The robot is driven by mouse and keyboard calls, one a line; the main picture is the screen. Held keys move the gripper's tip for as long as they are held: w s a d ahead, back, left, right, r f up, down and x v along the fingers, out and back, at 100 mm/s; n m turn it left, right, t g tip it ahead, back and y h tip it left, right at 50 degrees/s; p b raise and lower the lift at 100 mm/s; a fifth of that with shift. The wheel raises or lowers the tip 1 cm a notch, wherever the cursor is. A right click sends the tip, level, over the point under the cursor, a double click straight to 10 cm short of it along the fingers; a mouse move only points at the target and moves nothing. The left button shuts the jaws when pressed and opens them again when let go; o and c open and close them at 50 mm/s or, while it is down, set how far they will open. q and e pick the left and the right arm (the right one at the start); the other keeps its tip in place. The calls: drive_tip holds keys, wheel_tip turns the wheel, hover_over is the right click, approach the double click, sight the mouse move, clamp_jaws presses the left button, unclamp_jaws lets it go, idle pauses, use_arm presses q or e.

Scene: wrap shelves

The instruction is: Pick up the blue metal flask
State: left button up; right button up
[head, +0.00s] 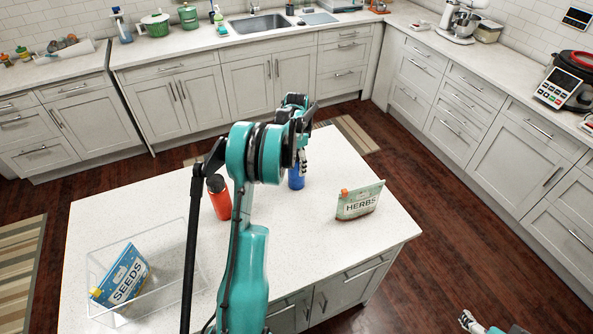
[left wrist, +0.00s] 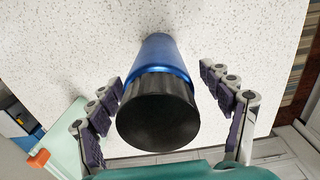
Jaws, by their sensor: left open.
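The blue metal flask (head: 296,181) stands on the white island top, mostly hidden behind my left arm and gripper in the head view. In the left wrist view the flask (left wrist: 162,55) shows its blue body and wide black cap (left wrist: 158,112). My left gripper (head: 301,164) is open at the flask. In the left wrist view its fingers (left wrist: 159,82) lie on both sides of the flask, with visible gaps and no clear contact. My right gripper (head: 469,321) shows only partly at the bottom right of the head view, away from the island.
A red bottle (head: 219,199) stands left of the flask, close to my left arm. A herbs pouch (head: 360,201) stands to the right. A clear bin (head: 172,281) holding a blue seeds pouch (head: 124,277) is at the front left. The island's far right corner is clear.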

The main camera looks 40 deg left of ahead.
use_arm(q)
drive_tip(key=shift+r, duration=0.1)
drive_tip(key=c, duration=1.5)
